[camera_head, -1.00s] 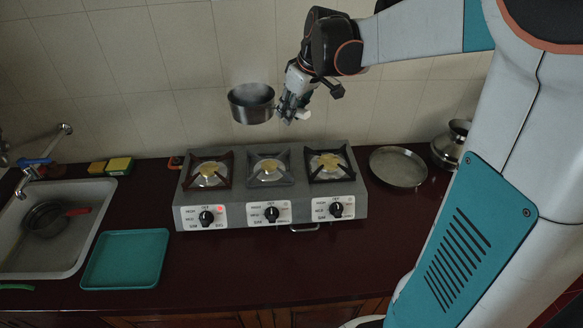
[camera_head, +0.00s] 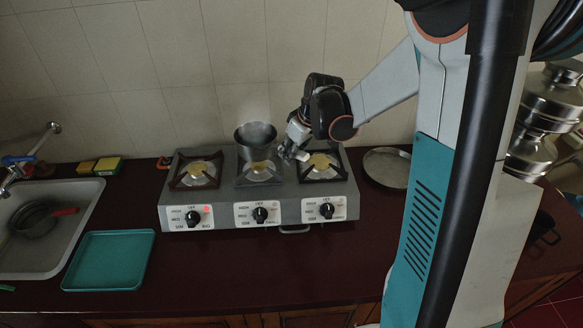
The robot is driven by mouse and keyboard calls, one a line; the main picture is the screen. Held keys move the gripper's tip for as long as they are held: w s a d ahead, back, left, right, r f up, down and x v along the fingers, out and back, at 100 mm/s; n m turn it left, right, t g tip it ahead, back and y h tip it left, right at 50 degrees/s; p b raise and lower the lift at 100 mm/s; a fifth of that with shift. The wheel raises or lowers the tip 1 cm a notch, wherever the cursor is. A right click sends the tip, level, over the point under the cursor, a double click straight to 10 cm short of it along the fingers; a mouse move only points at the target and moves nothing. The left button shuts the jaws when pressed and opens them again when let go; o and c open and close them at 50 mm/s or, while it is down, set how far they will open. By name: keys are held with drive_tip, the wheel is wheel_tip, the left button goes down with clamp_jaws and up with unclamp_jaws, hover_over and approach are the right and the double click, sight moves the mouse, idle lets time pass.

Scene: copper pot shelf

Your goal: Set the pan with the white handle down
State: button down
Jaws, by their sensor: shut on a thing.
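The pan (camera_head: 256,142) is a grey metal pan, upright, in the camera_head view at the middle burner (camera_head: 268,181) of the stove. Its base overlaps that burner's grate; I cannot tell whether it touches. My gripper (camera_head: 290,154) is at the pan's right side, shut on its handle. A bit of the white handle (camera_head: 303,157) shows by the fingers; the rest is hidden by the gripper.
The stove (camera_head: 283,209) has free left and right burners; my arm hangs over the right one. A shallow round pan (camera_head: 388,167) lies right of the stove. A teal tray (camera_head: 109,260), sponges (camera_head: 107,165) and a sink (camera_head: 63,230) holding a red-handled pan (camera_head: 41,218) are left.

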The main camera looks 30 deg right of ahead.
drive_tip(key=shift+f+b, duration=0.45)
drive_tip(key=shift+f, duration=2.3)
drive_tip(key=c, duration=1.4)
unclamp_jaws()
drive_tip(key=p+v, duration=0.2)
drive_tip(key=v, duration=1)
